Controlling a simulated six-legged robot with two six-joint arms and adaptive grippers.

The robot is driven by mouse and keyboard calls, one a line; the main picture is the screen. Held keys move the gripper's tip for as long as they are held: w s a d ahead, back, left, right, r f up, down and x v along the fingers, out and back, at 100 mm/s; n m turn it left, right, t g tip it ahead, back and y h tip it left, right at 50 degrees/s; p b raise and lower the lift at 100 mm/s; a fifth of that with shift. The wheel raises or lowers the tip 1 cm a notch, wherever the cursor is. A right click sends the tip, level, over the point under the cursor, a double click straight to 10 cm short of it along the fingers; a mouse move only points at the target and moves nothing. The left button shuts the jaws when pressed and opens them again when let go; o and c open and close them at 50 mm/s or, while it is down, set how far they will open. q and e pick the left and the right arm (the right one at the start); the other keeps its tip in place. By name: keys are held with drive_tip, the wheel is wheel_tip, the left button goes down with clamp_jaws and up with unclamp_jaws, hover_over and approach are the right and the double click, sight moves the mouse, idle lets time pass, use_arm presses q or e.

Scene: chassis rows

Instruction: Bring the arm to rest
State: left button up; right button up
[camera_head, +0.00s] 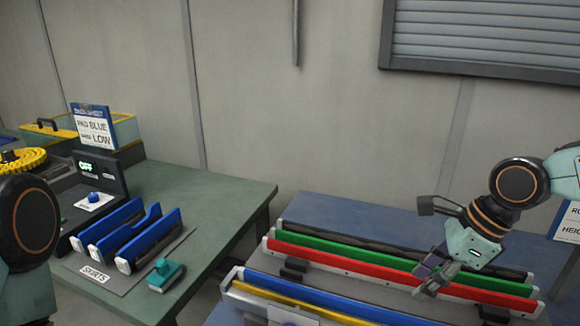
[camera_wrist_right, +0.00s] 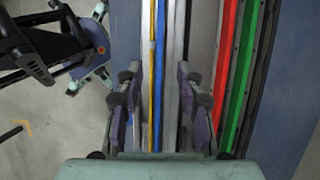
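My right arm comes in from the right in the head view. Its gripper (camera_head: 434,278) points down over the chassis rows on the blue table. In the right wrist view the two fingers of the right gripper (camera_wrist_right: 160,98) stand wide apart with nothing held between them. Below the gap run a blue bar (camera_wrist_right: 160,60), a yellow bar and a grey rail. A red bar (camera_wrist_right: 226,60) and a green bar (camera_wrist_right: 243,70) lie to the right of the fingers. A dark round joint of my left arm shows at the left edge of the head view; the left gripper is out of view.
A green table (camera_head: 225,195) at left holds blue skirts (camera_head: 133,237) in a rack, a teal block (camera_head: 165,275), a box reading OFF and a sign (camera_head: 95,128) reading BLUE, LOW. The blue table (camera_head: 345,215) has bare room behind the rows.

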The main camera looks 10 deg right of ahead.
drive_tip(key=s+a+f+n, duration=0.2)
drive_tip(key=f+n, duration=0.1)
drive_tip(key=f, duration=0.2)
drive_tip(key=s+a+f+n+g, duration=0.1)
drive_tip(key=s+a+f+n, duration=0.2)
drive_tip(key=f+n, duration=0.1)
drive_tip(key=s+a+f+n, duration=0.3)
drive_tip(key=f+n, duration=0.1)
drive_tip(key=f, duration=0.2)
drive_tip(key=shift+a+f+g, duration=0.15)
drive_tip(key=shift+f+g, duration=0.15)
drive_tip(key=shift+f, duration=0.05)
drive_tip(key=s+f+n+g+h, duration=0.1)
drive_tip(key=s+f+n+h, duration=0.3)
drive_tip(key=s+f+n, duration=0.85)
wheel_tip(320, 180, down, 8)
drive_tip(key=s+b, duration=0.2)
drive_tip(key=b, duration=0.8)
drive_tip(key=shift+d, duration=0.3)
drive_tip(key=shift+r, duration=0.15)
